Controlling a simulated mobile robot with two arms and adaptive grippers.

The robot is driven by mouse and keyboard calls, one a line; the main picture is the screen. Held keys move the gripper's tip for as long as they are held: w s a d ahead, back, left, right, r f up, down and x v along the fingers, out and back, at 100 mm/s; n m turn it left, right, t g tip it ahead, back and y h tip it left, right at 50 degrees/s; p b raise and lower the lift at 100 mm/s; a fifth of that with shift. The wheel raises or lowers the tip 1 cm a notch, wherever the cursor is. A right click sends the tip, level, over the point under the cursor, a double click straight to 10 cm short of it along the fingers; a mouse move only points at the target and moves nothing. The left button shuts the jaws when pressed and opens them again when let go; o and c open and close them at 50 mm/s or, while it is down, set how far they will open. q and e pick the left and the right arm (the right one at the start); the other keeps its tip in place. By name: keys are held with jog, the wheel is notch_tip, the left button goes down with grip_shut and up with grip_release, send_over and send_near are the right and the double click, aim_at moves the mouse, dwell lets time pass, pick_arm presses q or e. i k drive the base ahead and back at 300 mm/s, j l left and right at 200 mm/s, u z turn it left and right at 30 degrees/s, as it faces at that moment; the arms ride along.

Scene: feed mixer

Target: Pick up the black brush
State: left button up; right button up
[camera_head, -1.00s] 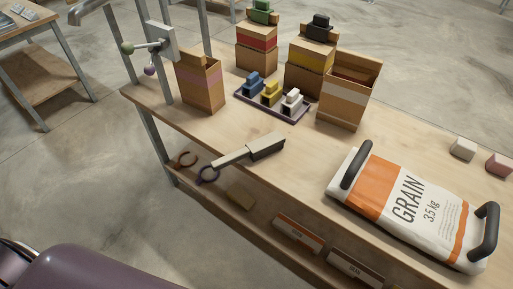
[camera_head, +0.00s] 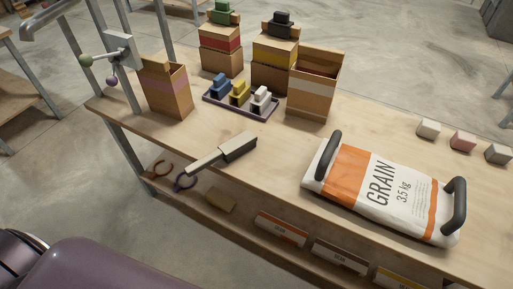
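The brush (camera_head: 224,153) lies on the wooden workbench (camera_head: 270,190) near its front edge, left of the grain bag. It has a pale handle pointing to the lower left and a broader head with dark bristles at the upper right. The handle end reaches out towards the bench's front edge. Nothing is touching the brush. Neither of my grippers is in view.
A grain bag (camera_head: 385,192) with two dark handles lies right of the brush. Behind it are a purple tray (camera_head: 213,100) of coloured blocks and several cardboard boxes (camera_head: 314,92). Pliers-like tools (camera_head: 184,182) and labelled boxes (camera_head: 281,229) are on the lower shelf.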

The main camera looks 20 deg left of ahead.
aim_at(222, 155)
jog(key=j+z, duration=0.8)
jog(key=k+j+z, duration=0.15)
jog(key=j+z, duration=0.25)
